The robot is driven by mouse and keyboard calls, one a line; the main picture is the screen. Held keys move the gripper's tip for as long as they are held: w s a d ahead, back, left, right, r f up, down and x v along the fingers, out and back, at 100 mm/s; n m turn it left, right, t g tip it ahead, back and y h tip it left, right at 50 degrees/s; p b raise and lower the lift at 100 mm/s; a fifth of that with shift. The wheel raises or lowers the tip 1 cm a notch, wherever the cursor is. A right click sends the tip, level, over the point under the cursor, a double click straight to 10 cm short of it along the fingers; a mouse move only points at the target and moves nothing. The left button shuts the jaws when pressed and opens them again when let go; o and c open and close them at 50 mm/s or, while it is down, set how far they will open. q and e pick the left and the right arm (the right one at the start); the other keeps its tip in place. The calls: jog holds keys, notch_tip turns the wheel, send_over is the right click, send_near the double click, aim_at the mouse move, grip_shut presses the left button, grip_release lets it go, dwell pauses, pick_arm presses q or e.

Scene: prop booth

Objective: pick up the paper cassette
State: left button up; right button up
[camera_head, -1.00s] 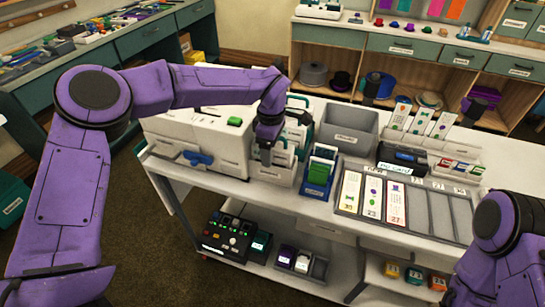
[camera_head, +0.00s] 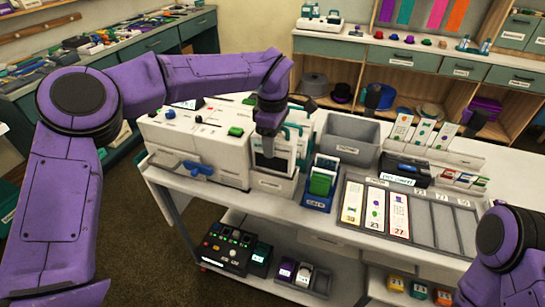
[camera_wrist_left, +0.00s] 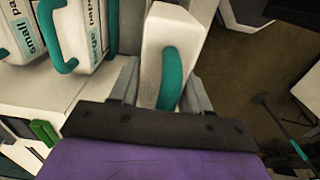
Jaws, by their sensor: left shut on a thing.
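My left gripper (camera_head: 270,130) is shut on a paper cassette (camera_head: 273,164), which hangs upright below it at the white rack (camera_head: 272,185) on the cart. In the head view its face looks dark with a pale border. In the left wrist view the cassette (camera_wrist_left: 172,30) is a white block with a teal handle between the fingers (camera_wrist_left: 165,92). Two other white cassettes with teal handles, one labelled "small pa…" (camera_wrist_left: 20,35), stand beside it there. Whether the held cassette's lower end clears the rack cannot be told. My right gripper is out of view; only part of its arm shows.
A white machine (camera_head: 195,140) with a blue lever stands left of the rack. A blue holder (camera_head: 318,197) with green cards is close on its right, a grey bin (camera_head: 345,137) behind. A card tray (camera_head: 345,212) lies farther right.

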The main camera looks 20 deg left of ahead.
pick_arm(q)
notch_tip(320, 180, up, 12)
jog(key=shift+f, duration=0.1)
notch_tip(320, 180, up, 10)
jog(key=p, duration=0.3)
jog(key=shift+f, duration=0.1)
